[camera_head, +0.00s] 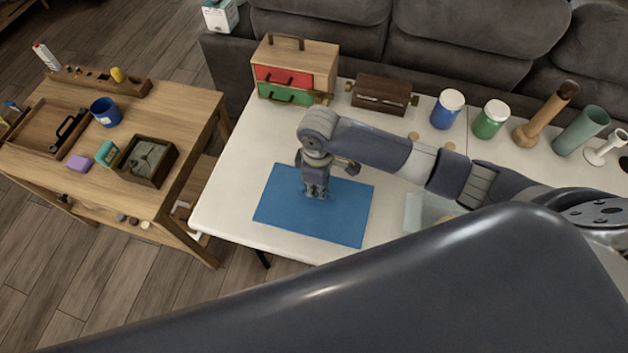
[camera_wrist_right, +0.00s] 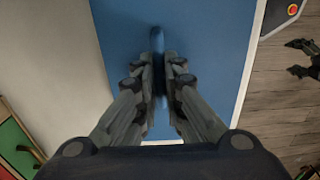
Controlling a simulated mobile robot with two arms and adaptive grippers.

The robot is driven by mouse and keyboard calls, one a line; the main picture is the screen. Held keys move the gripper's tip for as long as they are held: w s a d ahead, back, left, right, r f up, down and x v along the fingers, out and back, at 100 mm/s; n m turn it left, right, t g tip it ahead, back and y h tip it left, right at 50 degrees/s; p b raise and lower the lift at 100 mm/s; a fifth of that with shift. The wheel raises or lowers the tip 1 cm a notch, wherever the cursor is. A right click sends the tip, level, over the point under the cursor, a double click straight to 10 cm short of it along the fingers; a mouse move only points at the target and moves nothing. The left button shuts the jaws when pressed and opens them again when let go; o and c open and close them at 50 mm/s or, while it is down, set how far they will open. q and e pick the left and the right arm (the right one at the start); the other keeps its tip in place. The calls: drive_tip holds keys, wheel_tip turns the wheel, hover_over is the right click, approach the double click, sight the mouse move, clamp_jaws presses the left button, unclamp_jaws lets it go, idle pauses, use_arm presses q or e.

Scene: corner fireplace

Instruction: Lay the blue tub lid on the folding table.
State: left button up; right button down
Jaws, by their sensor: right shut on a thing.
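The blue tub lid (camera_head: 345,222) looks like a wide flat blue panel lying level over the folding table (camera_head: 235,208); I cannot tell whether it touches the top. It fills the middle of the right wrist view (camera_wrist_right: 215,60). My right gripper (camera_head: 316,192) points down at its middle and is shut on a narrow blue raised part, seen between the fingers in the right wrist view (camera_wrist_right: 157,85). The fingers hide most of that part. My left gripper (camera_wrist_right: 301,58) seems to show at the right edge of the right wrist view, its dark fingers apart and empty.
A clear tub (camera_head: 418,212) stands right of the lid, partly hidden by my arm. A drawer box (camera_head: 297,68), a brown case (camera_head: 383,95), and blue (camera_head: 447,110) and green (camera_head: 490,120) jars line the back. The table's left end is bare. A wooden table (camera_head: 190,125) stands left.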

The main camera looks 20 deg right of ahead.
drive_tip(key=shift+w, duration=0.65)
drive_tip(key=shift+w+f, duration=0.1)
drive_tip(key=shift+w, duration=0.15)
drive_tip(key=shift+w+f, duration=0.1)
drive_tip(key=shift+w, duration=0.5)
wheel_tip(320, 180, down, 3)
drive_tip(key=shift+s+r+p, duration=0.1)
drive_tip(key=shift+r+p, duration=0.05)
drive_tip(key=shift+p, duration=0.4)
drive_tip(key=shift+f, duration=0.35)
use_arm(q)
drive_tip(key=shift+s+d+r, duration=0.1)
drive_tip(key=shift+s+r, duration=0.15)
drive_tip(key=shift+s, duration=0.2)
drive_tip(key=shift+s+d+r, duration=0.1)
drive_tip(key=shift+s+r, duration=0.15)
drive_tip(key=shift+s, duration=0.2)
drive_tip(key=shift+w, duration=0.1)
use_arm(e)
drive_tip(key=shift+f, duration=0.1)
drive_tip(key=c, duration=1.7)
unclamp_jaws()
use_arm(q)
drive_tip(key=shift+w+a, duration=0.1)
drive_tip(key=shift+w, duration=0.1)
